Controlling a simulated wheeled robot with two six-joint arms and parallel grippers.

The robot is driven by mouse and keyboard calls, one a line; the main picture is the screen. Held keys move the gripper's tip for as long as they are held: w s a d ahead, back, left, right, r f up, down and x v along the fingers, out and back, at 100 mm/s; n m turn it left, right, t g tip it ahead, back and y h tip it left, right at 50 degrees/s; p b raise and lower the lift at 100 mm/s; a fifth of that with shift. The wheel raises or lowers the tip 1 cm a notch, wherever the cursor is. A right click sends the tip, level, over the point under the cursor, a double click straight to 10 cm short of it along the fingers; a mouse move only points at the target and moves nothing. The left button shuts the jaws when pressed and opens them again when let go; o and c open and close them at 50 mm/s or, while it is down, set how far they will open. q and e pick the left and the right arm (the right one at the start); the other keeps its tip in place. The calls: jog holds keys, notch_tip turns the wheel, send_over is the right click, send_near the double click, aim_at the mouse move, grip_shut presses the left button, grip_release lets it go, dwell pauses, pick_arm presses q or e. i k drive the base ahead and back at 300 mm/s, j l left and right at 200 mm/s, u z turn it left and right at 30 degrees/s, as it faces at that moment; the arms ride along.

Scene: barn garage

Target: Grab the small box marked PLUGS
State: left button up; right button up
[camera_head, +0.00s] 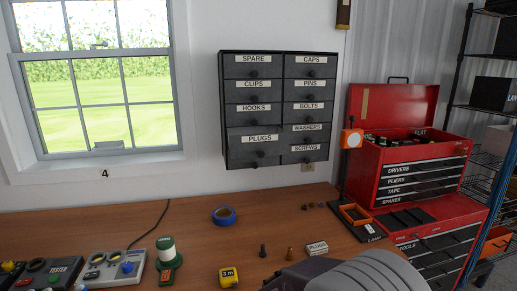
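A small pale box (317,247) with a dark-lettered label, which seems to read PLUGS, lies on the wooden workbench (200,255) right of centre. A drawer labelled PLUGS (262,147) is in the black wall cabinet (280,75), at its lower left, and seems to stick out a little. A grey rounded part of my own arm comes in at the bottom right, just in front of the small box in the picture. No gripper fingers show. My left gripper is out of view.
A brass piece (289,254) and a dark bolt-like piece (263,251) stand left of the box.

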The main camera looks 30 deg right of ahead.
aim_at(319, 247)
jog(key=z, duration=1.5)
